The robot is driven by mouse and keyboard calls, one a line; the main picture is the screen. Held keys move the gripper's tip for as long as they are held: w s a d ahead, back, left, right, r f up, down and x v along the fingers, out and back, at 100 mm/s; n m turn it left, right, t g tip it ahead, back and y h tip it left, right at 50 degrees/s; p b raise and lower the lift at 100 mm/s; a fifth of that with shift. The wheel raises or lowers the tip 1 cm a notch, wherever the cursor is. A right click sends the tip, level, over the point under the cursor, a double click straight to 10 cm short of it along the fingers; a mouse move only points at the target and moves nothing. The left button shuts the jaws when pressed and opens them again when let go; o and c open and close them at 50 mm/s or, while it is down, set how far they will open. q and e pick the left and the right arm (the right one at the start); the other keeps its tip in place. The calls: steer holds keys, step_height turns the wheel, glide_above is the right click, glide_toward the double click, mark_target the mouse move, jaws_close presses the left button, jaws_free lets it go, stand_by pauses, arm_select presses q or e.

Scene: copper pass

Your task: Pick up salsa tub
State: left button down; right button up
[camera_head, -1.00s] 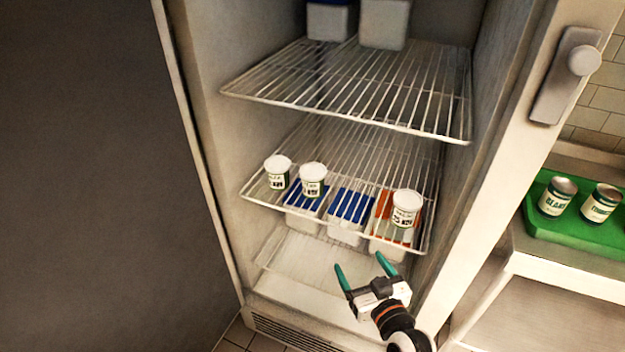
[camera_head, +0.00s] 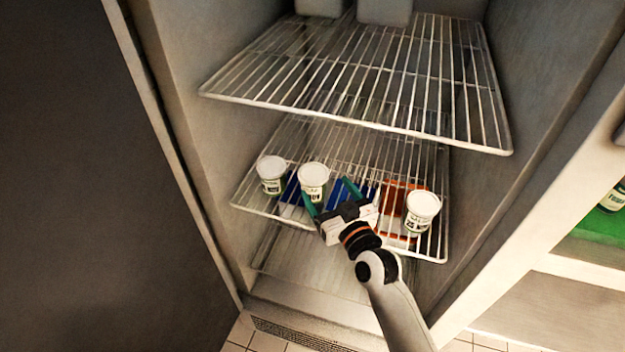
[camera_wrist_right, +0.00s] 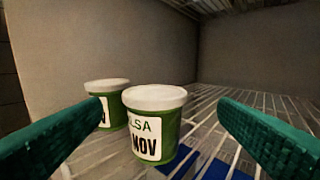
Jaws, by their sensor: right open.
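The salsa tub (camera_head: 313,176) is a white-lidded green tub standing upright on the middle wire shelf (camera_head: 340,140) of the fridge. In the right wrist view the tub (camera_wrist_right: 154,125) shows a white label reading "LSA" and "NOV", and it stands between the two teal fingers, a little ahead of them. My right gripper (camera_head: 328,190) is open and empty, just in front of and to the right of the tub in the head view. My left gripper is not in view.
A similar tub (camera_head: 271,176) stands close to the left, partly behind the salsa tub in the wrist view (camera_wrist_right: 105,96). Another tub (camera_head: 421,211) stands to the right. Blue and orange-topped containers sit below the shelf. The upper shelf (camera_head: 360,75) hangs above.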

mark_target(313, 172)
steer(key=shift+w+a, duration=0.25)
steer(key=shift+w, duration=0.3)
steer(key=shift+w+a+f, duration=0.1)
steer(key=shift+w, duration=0.15)
steer(key=x, duration=0.4)
steer(key=shift+a+p, duration=0.3)
steer(key=shift+a, duration=0.05)
steer(key=shift+w+a, duration=0.15)
steer(key=shift+w, duration=0.3)
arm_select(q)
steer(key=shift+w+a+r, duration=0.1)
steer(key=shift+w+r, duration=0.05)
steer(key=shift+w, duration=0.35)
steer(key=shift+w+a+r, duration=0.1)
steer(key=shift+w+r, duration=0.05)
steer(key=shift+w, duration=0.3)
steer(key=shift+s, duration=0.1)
arm_select(e)
steer(key=shift+s, duration=0.1)
steer(key=c, duration=1)
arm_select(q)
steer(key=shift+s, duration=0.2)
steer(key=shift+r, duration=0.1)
arm_select(e)
steer(key=shift+r, duration=0.3)
